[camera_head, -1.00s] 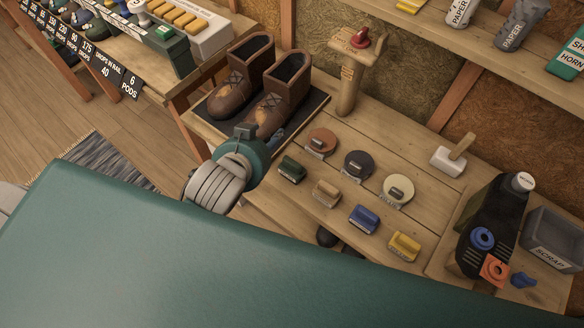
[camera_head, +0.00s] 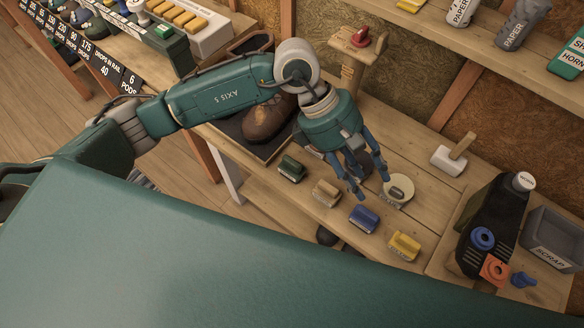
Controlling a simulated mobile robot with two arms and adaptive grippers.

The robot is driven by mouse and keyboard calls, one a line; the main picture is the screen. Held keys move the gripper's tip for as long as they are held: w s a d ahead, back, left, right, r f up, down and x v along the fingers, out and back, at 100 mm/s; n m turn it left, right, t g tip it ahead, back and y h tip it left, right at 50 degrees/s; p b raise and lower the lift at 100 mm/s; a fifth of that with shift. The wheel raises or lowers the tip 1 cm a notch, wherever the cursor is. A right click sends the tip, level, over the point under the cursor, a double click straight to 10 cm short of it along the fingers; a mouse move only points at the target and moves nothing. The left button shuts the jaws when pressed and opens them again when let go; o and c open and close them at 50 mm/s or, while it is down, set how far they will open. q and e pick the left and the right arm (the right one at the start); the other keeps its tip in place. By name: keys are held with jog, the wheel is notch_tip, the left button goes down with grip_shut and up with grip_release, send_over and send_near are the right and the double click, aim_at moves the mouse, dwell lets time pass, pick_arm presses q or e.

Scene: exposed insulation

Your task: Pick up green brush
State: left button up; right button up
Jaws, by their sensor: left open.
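The green brush (camera_head: 291,168) lies on the wooden bench near its front edge, left of the other brushes. A tan brush (camera_head: 326,192), a blue brush (camera_head: 363,218) and a yellow brush (camera_head: 404,246) lie in a row to its right. My left gripper (camera_head: 371,187) is open and empty, with blue fingers pointing down. It is right of the green brush, over the bench between the blue brush and the cream round tin (camera_head: 397,190). It hides the brown and dark round tins. My right gripper is not in view.
Brown boots (camera_head: 268,118) stand on a dark mat at the left, partly behind my arm. A wooden post (camera_head: 352,45) stands at the back.

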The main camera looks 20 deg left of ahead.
pick_arm(q)
jog(key=w+a+f+t+y, duration=0.1)
jog(key=w+a+f+y, duration=0.2)
jog(key=a, duration=0.4)
jog(key=m+y+b, duration=0.1)
jog(key=y+b, duration=0.2)
jog(key=y, duration=0.1)
send_over(291, 158)
jog(key=shift+t, duration=0.4)
jog(key=f, duration=0.4)
jog(key=shift+d+f, duration=0.25)
jog(key=shift+f, duration=0.15)
jog(key=f+b, duration=0.1)
jog(key=f, duration=0.5)
jog(key=shift+a+b, duration=0.2)
jog(key=shift+b, duration=0.15)
jog(key=shift+r, duration=0.15)
grip_shut()
